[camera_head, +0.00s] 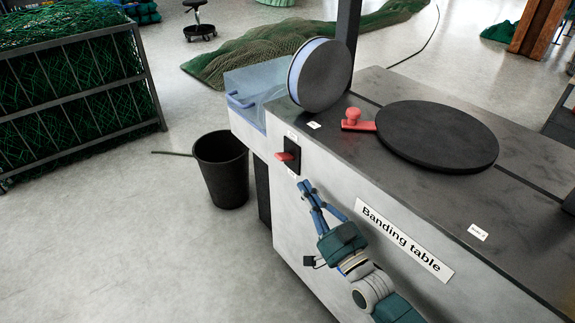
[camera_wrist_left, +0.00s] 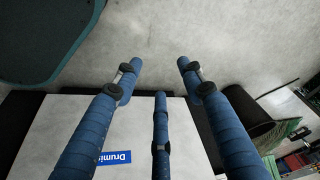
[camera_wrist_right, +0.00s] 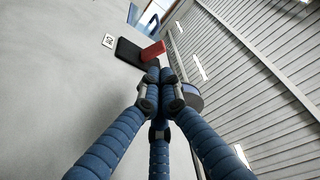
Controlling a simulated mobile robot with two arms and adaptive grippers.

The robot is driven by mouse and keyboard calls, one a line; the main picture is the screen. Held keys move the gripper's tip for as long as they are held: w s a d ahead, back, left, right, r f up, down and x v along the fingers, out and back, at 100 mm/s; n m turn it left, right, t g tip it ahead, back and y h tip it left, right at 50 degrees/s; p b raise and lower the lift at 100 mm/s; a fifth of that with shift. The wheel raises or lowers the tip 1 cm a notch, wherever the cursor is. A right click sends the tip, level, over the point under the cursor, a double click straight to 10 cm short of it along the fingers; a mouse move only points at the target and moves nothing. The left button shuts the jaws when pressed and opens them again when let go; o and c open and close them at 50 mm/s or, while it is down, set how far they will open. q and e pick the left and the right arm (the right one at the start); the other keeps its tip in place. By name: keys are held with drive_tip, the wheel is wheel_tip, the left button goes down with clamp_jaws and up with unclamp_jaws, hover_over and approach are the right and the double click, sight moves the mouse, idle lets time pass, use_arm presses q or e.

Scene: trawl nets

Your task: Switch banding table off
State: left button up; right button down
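The banding table (camera_head: 310,225) is a light grey cabinet with a dark top and a "Banding table" sign. On its front, near the left corner, is a black switch plate (camera_head: 293,150) with a red lever (camera_head: 284,156) pointing left, and small labels above and below. My right gripper (camera_head: 305,186) is just below the switch, apart from it in the head view. In the right wrist view its fingertips (camera_wrist_right: 165,76) are together with nothing between them; the red lever (camera_wrist_right: 153,50) shows just beyond. My left gripper (camera_wrist_left: 159,65) is open and empty, outside the head view.
A black bin (camera_head: 222,170) stands on the floor left of the table. A netting cage (camera_head: 75,95) is at far left. The tabletop carries a black turntable (camera_head: 437,135), a red knob (camera_head: 353,117) and an upright reel (camera_head: 322,75).

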sight(287, 157)
use_arm(q)
drive_tip(key=shift+s+r, duration=0.1)
drive_tip(key=shift+r, duration=0.25)
use_arm(e)
drive_tip(key=shift+r+t, duration=0.3)
drive_tip(key=shift+r, duration=0.55)
drive_tip(key=shift+a, duration=0.1)
drive_tip(key=b+x, duration=0.1)
drive_tip(key=x, duration=0.9)
drive_tip(key=shift+b, duration=0.3)
use_arm(q)
drive_tip(key=shift+f, duration=0.75)
drive_tip(key=shift+f, duration=0.15)
use_arm(e)
drive_tip(key=shift+s+f+n+y, duration=0.1)
drive_tip(key=shift+n+y, duration=0.2)
